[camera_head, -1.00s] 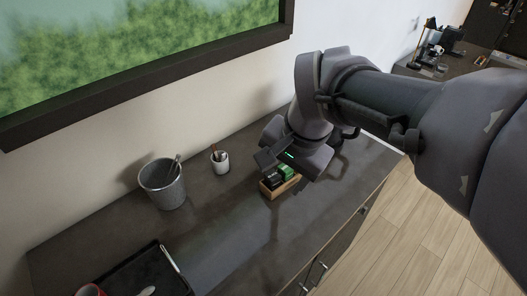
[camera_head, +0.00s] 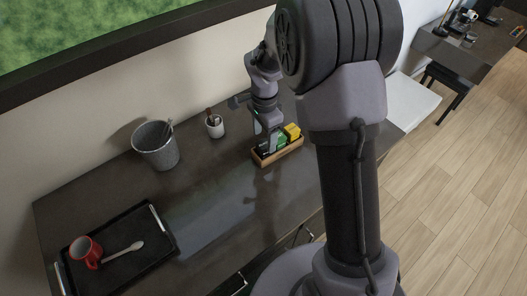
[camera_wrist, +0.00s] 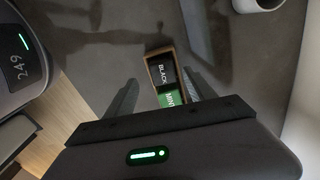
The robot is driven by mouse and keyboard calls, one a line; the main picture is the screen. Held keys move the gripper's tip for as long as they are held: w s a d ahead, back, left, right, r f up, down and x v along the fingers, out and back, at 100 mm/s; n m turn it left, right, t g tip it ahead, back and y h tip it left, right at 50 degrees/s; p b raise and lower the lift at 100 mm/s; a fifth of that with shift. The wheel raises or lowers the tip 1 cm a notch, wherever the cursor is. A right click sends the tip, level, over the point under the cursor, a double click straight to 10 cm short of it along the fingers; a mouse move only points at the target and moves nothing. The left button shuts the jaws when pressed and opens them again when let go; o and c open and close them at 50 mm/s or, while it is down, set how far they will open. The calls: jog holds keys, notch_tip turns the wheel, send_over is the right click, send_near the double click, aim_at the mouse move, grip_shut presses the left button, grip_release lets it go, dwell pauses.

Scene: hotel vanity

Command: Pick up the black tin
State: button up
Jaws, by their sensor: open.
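The black tin (camera_wrist: 163,69), labelled BLACK, stands in a small wooden box (camera_wrist: 150,79) in the wrist view. A green tin (camera_wrist: 169,97) labelled MINT sits beside it, nearer to my gripper. My gripper (camera_wrist: 159,79) is open and empty, its fingers reaching down on either side of the box in that view. In the head view the box (camera_head: 282,157) is on the dark vanity top, with my gripper (camera_head: 270,141) over its left part. There the gripper largely hides the black tin. A yellow tin (camera_head: 292,132) shows at the box's right end.
A grey bin (camera_head: 156,147) and a white cup (camera_head: 215,127) holding small items stand left of the box. A black tray (camera_head: 150,222) with a red mug (camera_head: 86,251) and a spoon (camera_head: 123,252) lies at front left. The vanity top between tray and box is clear.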

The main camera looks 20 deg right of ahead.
aim_at(264, 144)
jog(key=f, duration=0.1)
jog(key=f+b, duration=0.1)
jog(key=f, duration=0.3)
jog(key=shift+w, duration=0.3)
jog(key=shift+s+r, duration=0.1)
jog(key=shift+c, duration=0.8)
grip_shut()
